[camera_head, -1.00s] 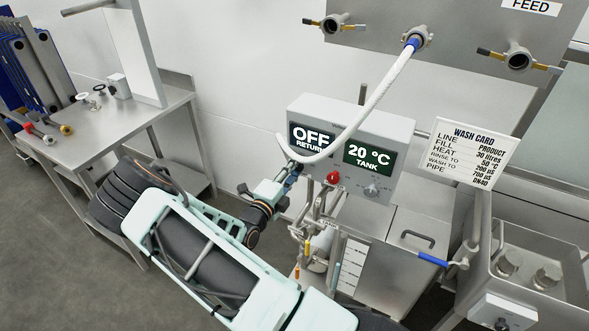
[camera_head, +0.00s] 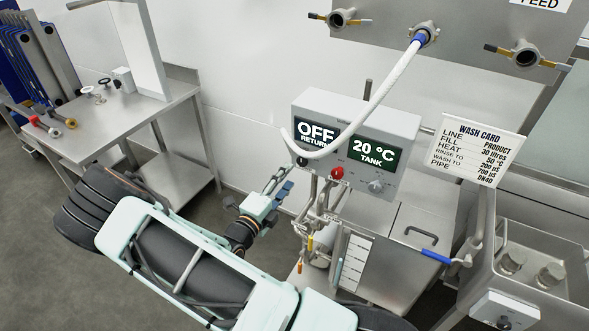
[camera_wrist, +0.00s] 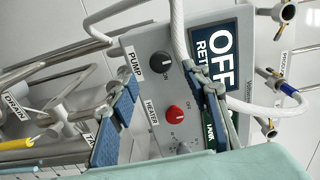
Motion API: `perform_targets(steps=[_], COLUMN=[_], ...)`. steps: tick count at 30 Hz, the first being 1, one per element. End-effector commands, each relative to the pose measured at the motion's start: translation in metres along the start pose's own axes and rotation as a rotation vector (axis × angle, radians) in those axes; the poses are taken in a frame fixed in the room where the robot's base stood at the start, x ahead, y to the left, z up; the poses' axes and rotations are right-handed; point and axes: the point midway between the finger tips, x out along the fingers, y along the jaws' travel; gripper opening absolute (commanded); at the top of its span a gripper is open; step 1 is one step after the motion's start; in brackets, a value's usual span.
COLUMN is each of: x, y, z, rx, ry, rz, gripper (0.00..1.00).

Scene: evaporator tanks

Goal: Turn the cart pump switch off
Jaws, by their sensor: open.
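The grey control box (camera_head: 405,125) stands at the centre of the head view, with displays reading "OFF RETURN" and "20 °C TANK". Its black pump knob (camera_head: 302,161) is on the lower left of the front; in the wrist view the knob (camera_wrist: 160,65) sits beside the label PUMP. I cannot tell its setting. The red heater knob (camera_wrist: 176,115) is beside it, and it also shows in the head view (camera_head: 337,172). My gripper (camera_head: 281,180) is open and empty, left of the box and apart from the knob. In the wrist view both knobs appear between its fingers (camera_wrist: 168,90).
A white hose (camera_head: 385,90) hangs from a wall port across the box front. Pipes and valves (camera_head: 318,215) stand below the knobs. A blue-handled valve (camera_head: 437,257) and wash card (camera_head: 470,148) are at right. A steel table (camera_head: 130,120) is at left.

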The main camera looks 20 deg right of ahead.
Motion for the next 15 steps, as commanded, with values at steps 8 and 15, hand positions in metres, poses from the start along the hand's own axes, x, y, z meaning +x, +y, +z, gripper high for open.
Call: perform_targets(steps=[8, 15], x=[-0.039, -0.044], y=[0.0, 0.0], z=[0.0, 0.0], rx=[-0.001, -0.001], ry=[-0.001, 0.001], rz=[0.001, -0.001], gripper=[0.43, 0.43])
